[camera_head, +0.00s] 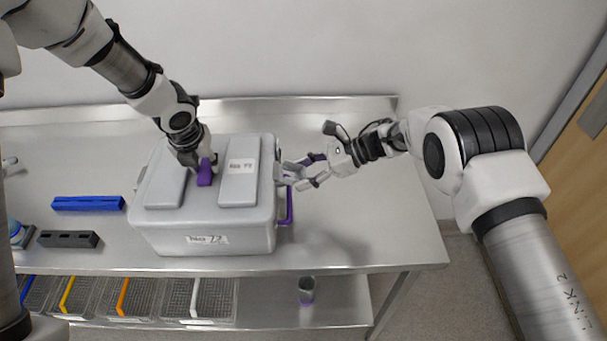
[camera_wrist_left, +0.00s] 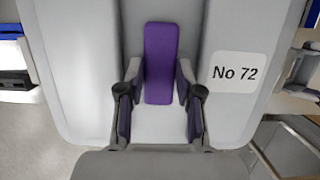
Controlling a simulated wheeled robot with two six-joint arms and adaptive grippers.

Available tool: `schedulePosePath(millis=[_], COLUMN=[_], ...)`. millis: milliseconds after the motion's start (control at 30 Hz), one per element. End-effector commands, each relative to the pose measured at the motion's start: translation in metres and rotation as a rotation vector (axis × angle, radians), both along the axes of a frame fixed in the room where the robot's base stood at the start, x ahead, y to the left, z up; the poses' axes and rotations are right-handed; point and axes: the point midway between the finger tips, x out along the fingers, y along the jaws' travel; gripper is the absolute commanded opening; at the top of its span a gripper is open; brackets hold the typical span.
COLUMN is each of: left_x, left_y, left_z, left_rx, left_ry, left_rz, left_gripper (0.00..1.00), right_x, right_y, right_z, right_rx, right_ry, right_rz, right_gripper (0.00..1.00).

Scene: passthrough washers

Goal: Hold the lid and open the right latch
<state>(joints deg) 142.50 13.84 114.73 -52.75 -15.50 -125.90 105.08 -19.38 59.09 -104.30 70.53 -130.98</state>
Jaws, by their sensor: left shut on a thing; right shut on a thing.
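A grey washer box labelled "No 72" (camera_head: 203,238) stands on the steel table with its lid (camera_head: 239,187) closed flat on it. My left gripper (camera_head: 203,165) reaches down from above and is shut on the purple lid handle (camera_head: 204,179). In the left wrist view its two fingers stand either side of this handle (camera_wrist_left: 159,60). My right gripper (camera_head: 300,172) is at the box's right side, shut on the right latch (camera_head: 279,172). Its fingers partly hide the latch, so its exact position is hard to tell.
A purple side handle (camera_head: 289,208) sits below my right gripper. A blue block (camera_head: 88,203) and a dark block (camera_head: 68,239) lie left of the box. Wire baskets (camera_head: 140,297) and a small cup (camera_head: 306,291) are on the lower shelf. The table's right part is clear.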

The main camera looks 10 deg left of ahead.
Motion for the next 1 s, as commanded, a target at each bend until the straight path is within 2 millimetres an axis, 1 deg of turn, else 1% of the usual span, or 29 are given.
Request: schedulePosePath(millis=[33,100,200,467,500,567,867,1000], left_x=[0.000,0.000,0.000,0.001,0.001,0.001,0.000,0.000], left_y=[-0.001,-0.001,-0.001,-0.001,-0.001,-0.001,0.000,0.000], left_z=[-0.001,-0.001,-0.001,-0.001,-0.001,-0.001,-0.001,-0.001], left_rx=[-0.004,-0.003,-0.003,-0.004,-0.004,-0.004,-0.003,-0.002], left_ry=[-0.001,-0.002,-0.002,-0.003,-0.003,-0.003,-0.002,-0.002], left_rz=[0.002,0.002,0.002,0.003,0.003,0.003,0.002,0.001], left_gripper=[0.00,0.00,0.00,0.00,0.00,0.00,0.00,0.00], right_x=[-0.002,-0.002,-0.002,-0.003,-0.003,-0.002,-0.001,0.001], right_y=[0.002,0.002,0.001,0.001,0.001,0.001,0.000,-0.008], right_z=[0.006,0.010,0.013,0.013,0.013,0.013,0.014,0.021], right_rx=[-0.057,-0.139,-0.215,-0.228,-0.228,-0.227,-0.226,-0.227], right_ry=[-0.017,-0.036,-0.054,-0.054,-0.054,-0.054,-0.056,-0.057], right_rz=[0.008,0.008,0.007,0.006,0.006,0.005,0.003,0.001], right_gripper=[0.00,0.00,0.00,0.00,0.64,0.83,0.83,0.83])
